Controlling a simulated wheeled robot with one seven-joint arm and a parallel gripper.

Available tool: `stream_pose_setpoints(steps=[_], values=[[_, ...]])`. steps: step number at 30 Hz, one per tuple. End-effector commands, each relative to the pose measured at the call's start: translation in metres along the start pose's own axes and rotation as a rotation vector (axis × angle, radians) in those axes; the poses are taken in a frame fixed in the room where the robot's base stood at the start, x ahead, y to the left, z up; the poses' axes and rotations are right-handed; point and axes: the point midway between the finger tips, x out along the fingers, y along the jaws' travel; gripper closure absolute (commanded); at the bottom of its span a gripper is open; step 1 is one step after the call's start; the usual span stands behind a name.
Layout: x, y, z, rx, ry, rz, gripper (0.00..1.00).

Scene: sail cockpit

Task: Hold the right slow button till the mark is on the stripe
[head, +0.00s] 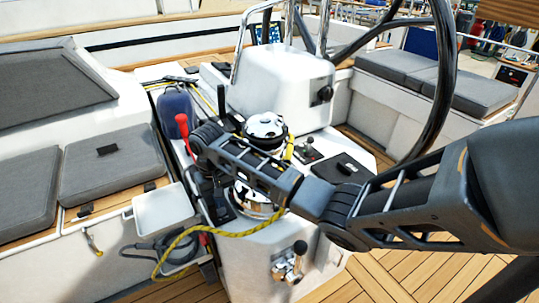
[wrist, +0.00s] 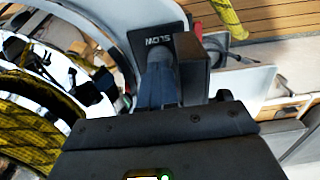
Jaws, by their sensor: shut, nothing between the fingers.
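A small black panel lettered SLOW (wrist: 158,39) shows upside down at the top middle of the wrist view. My gripper (wrist: 157,58) is shut and empty, its fingertips at the panel just beside the lettering. The fingers hide the button, so I cannot tell whether they touch or press it. In the head view my gripper (head: 222,213) points down left of the near chrome winch (head: 255,203), partly hidden by my arm. Yellow-and-black rope (wrist: 35,115) is wound on this winch. I cannot make out the mark or the stripe.
A second winch (head: 266,127) stands behind my forearm. A white tray (head: 162,209) and loose yellow rope (head: 185,235) lie at the left. A dark block (wrist: 196,68) stands close beside my fingers.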

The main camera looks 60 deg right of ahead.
Motion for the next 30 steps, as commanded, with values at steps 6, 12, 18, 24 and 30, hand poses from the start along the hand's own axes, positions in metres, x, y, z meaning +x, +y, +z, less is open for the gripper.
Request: stream_pose_setpoints(steps=[6,12,18,24,30], values=[[-0.014,0.0,0.0,-0.002,0.0,0.0,1.0],[-0.038,0.0,0.0,-0.001,0.0,0.0,1.0],[-0.064,-0.001,0.0,-0.002,0.001,-0.001,1.0],[-0.07,0.0,0.0,-0.001,0.001,0.0,1.0],[-0.069,0.0,0.0,-0.001,0.001,0.0,1.0]])
